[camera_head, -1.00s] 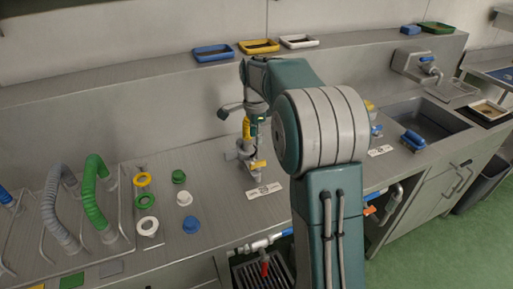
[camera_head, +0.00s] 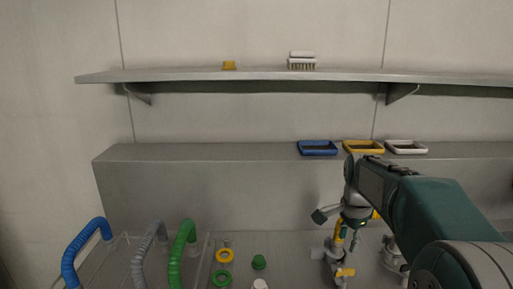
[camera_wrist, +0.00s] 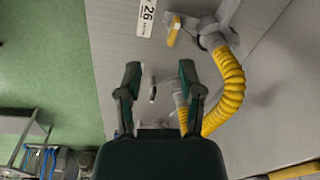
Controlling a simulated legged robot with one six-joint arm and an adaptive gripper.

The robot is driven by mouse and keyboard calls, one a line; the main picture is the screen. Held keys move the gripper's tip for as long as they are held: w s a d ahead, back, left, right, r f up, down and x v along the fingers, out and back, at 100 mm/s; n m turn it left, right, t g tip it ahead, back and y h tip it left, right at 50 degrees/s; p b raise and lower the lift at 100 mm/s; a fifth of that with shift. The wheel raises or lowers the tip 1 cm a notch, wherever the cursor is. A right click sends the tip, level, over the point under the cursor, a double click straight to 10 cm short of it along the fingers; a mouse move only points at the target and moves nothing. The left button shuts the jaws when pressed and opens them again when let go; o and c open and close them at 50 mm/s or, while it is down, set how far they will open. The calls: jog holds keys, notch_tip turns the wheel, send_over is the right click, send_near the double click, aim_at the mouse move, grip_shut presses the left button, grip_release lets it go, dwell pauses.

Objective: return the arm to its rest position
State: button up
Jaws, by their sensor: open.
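My gripper (camera_wrist: 160,82) is open, its two dark green fingers spread and pointing down over the counter. In the head view my arm reaches in from the lower right, bent at the elbow, with its wrist above the counter. A yellow corrugated hose (camera_wrist: 228,88) curves close to the right finger in the wrist view. Its grey fitting with a yellow lever (camera_wrist: 174,32) lies beyond the fingertips; the lever also shows in the head view (camera_head: 345,272). I cannot tell whether a finger touches the hose. Small grey parts show between the fingers, not gripped.
Blue (camera_head: 84,250), grey (camera_head: 148,255) and green (camera_head: 181,252) hoses stand in a rack at the left. Blue (camera_head: 318,148), yellow (camera_head: 363,147) and white (camera_head: 406,147) trays sit on the back ledge.

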jog(key=s+a+n+t, duration=0.2)
jog(key=s+a+n, duration=0.2)
jog(key=s+n, duration=0.3)
jog(key=s+a+n+t, duration=0.2)
jog(key=s+n, duration=0.5)
jog(key=s, duration=1.1)
jog(key=shift+a+n+t, duration=0.3)
jog(key=shift+a+n, duration=0.1)
jog(key=shift+a, duration=0.5)
